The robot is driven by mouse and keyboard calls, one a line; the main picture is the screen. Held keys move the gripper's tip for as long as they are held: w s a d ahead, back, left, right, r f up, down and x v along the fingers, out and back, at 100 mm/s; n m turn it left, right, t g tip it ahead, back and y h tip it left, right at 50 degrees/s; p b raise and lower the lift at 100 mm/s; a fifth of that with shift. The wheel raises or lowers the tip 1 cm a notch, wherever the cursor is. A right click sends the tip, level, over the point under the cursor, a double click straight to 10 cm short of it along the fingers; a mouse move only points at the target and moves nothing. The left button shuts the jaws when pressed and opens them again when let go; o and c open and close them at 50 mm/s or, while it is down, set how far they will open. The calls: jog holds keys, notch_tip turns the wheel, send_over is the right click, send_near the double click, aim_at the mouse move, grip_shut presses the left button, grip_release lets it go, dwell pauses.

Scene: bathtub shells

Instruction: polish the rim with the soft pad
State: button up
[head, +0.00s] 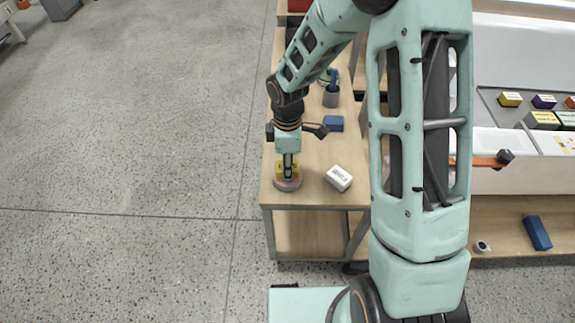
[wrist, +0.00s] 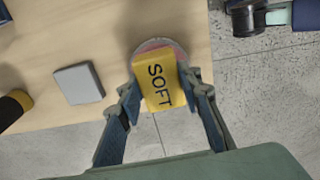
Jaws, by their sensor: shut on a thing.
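My gripper (wrist: 163,103) is shut on the yellow soft pad (wrist: 158,84), which bears the word SOFT. In the head view the yellow pad (head: 288,171) sits between the fingers at the front left corner of the wooden bench. A round pinkish-grey disc or dish (head: 288,185) is directly under the pad; it also shows beyond the pad in the wrist view (wrist: 172,45). I cannot tell whether the disc is joined to the pad. A large white shell-like surface (head: 518,179) stands at the right; I cannot tell which edge is the rim.
A white lettered block (head: 339,178) lies right of my gripper on the bench (head: 315,195). A blue block (head: 333,123) and a grey cup (head: 331,98) stand farther back. A tray (head: 490,105) of coloured blocks is at the right. Open floor (head: 130,130) lies left.

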jog(key=shift+r+p, duration=2.25)
jog(key=shift+r, duration=0.9)
